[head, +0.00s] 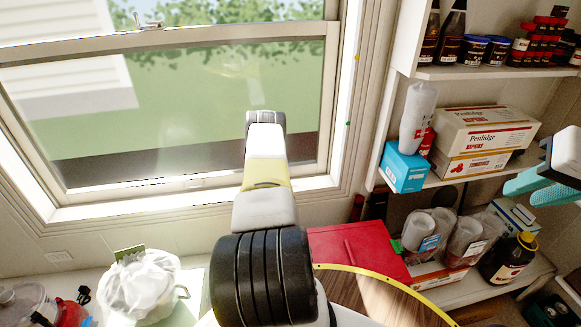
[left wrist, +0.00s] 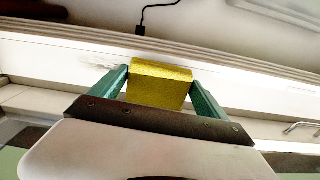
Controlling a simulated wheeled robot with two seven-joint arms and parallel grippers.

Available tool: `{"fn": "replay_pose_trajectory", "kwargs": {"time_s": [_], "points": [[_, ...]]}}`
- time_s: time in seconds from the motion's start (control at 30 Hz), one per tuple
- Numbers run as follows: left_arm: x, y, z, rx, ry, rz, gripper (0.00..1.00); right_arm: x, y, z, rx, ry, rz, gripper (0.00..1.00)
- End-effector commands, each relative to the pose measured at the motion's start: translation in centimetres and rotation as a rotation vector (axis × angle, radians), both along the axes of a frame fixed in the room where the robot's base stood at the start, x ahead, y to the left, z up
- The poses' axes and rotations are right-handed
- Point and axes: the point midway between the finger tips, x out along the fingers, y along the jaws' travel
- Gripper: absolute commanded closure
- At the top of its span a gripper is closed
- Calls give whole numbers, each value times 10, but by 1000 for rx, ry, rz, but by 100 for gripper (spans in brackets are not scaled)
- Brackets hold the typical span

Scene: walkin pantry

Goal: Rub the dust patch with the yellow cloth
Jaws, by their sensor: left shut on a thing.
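My left gripper (left wrist: 160,86) is shut on the yellow cloth (left wrist: 160,70), a block-like piece held between its two teal fingers in the left wrist view. The cloth is close to a white ledge or frame; I cannot tell whether it touches. A faint grey smudge (left wrist: 103,66), which looks like the dust patch, shows on the white surface just left of the cloth. In the head view my left arm reaches up to the window and hides its gripper, the cloth and the patch. My right gripper (head: 535,183) is at the right edge, away from the window; its opening is unclear.
The window (head: 190,110) with its white frame is ahead. A red box (head: 355,250) and a round wooden surface (head: 370,298) lie below. A white bag (head: 142,285) stands at lower left.

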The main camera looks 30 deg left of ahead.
Motion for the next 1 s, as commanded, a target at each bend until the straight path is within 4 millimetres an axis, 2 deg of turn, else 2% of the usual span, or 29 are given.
{"fn": "replay_pose_trajectory", "kwargs": {"time_s": [0.77,1.0], "points": [[0,0,-14,0,0,0,46,0,0,0,0,0,0,71],[8,-11,-14,0,0,-3,46,0,0,0,0,0,0,71]]}}
